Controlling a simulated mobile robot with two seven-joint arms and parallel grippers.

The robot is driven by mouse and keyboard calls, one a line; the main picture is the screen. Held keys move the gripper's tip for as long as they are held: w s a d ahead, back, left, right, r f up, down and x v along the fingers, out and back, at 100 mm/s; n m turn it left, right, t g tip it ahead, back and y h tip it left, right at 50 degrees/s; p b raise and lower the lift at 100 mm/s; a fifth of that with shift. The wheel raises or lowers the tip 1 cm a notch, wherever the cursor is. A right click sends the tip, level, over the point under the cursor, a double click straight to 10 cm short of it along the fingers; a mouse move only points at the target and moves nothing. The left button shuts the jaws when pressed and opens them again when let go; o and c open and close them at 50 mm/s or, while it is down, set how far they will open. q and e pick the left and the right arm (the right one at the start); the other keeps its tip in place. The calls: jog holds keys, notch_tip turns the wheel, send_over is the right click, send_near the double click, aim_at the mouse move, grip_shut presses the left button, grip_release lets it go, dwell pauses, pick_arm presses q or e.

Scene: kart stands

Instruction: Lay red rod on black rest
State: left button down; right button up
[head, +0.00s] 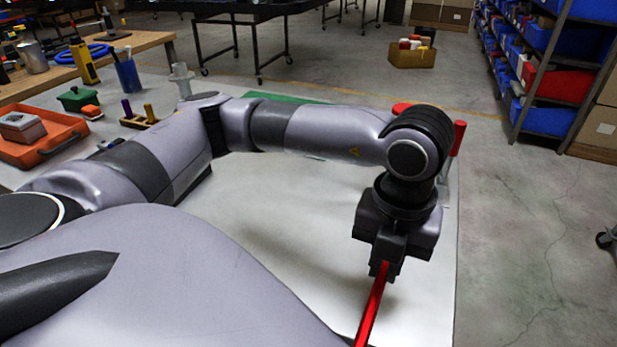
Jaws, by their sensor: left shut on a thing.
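My left gripper (384,268) is shut on the red rod (372,312) at the right part of the white table top. The rod slants down and slightly left from the fingers. Its lower end is hidden behind my own body at the bottom edge. I cannot make out the black rest; my arm and body cover much of the table. My right gripper is not in view.
An orange tray (44,151) with a grey box, a green box (78,98), and a blue cup (128,76) stand at the left. A red upright post (458,138) shows behind my left wrist. White table surface (290,205) is bare beneath my arm.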

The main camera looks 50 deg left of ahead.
pick_arm(q)
jog(key=m, duration=0.1)
jog(key=r+m, duration=0.1)
jog(key=m, duration=0.1)
jog(key=m+p, duration=0.1)
jog(key=m, duration=0.1)
jog(key=shift+w+a+r, duration=0.15)
jog(key=shift+a+r, duration=0.05)
jog(key=shift+a, duration=0.05)
jog(key=m, duration=0.3)
jog(key=shift+w+a+r+p, duration=0.1)
jog(key=shift+r+p, duration=0.15)
jog(key=shift+p, duration=0.05)
jog(key=m, duration=0.3)
jog(key=shift+w+a+r, duration=0.1)
jog(key=shift+a+r, duration=0.05)
jog(key=shift+r, duration=0.15)
jog(key=a+r+m+p, duration=0.1)
jog(key=r+m+p, duration=0.1)
jog(key=m, duration=1.3)
jog(key=w+a+r+m+p, duration=0.1)
jog(key=a+r+m+p, duration=0.1)
jog(key=m, duration=1.2)
jog(key=shift+w+r+m+p, duration=0.25)
jog(key=shift+r+m+p, duration=0.15)
jog(key=shift+r+p, duration=0.5)
